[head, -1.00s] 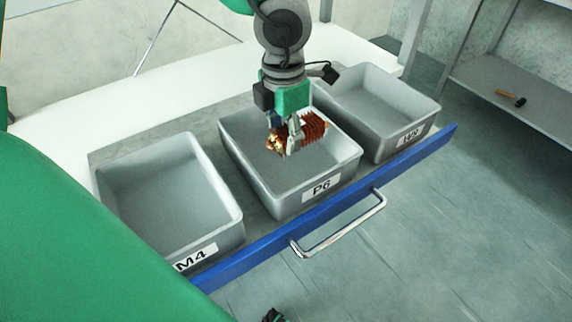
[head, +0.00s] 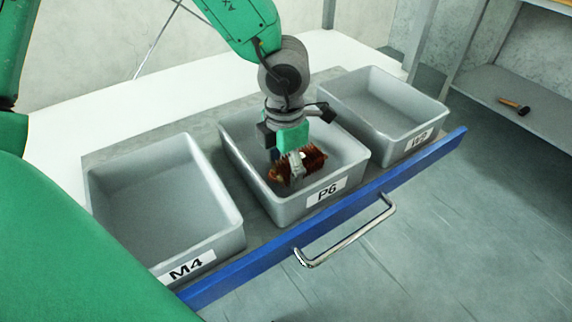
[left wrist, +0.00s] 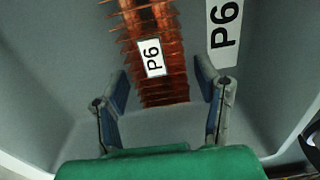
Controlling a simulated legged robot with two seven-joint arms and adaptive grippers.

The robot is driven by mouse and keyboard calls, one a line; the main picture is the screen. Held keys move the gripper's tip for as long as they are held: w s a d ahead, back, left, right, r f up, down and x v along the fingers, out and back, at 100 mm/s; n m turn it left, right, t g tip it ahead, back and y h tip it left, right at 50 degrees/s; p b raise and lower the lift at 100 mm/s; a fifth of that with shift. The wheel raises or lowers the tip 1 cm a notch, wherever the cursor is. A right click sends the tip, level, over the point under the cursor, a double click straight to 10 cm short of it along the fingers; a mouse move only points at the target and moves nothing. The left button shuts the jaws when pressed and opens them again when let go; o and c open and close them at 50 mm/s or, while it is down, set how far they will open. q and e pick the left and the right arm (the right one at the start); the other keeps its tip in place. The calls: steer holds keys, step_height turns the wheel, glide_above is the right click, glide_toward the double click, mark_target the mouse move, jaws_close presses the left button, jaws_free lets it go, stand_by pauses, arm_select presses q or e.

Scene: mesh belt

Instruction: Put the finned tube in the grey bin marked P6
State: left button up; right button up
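The finned tube (head: 313,160) is copper-coloured, with a white P6 label that shows in the left wrist view (left wrist: 151,58). My right gripper is not in view.
A grey bin marked M4 (head: 228,243) stands left and another grey bin (head: 440,118) stands right; both look empty. They sit in a drawer with a blue front (head: 400,165) and a metal handle (head: 350,237). A hammer (head: 514,106) lies on a shelf at right.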

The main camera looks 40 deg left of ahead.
mark_target(285, 163)
arm_select(q)
step_height(285, 163, up, 12)
steer(key=p, duration=0.5)
steer(key=shift+r, duration=0.15)
stand_by(0.5)
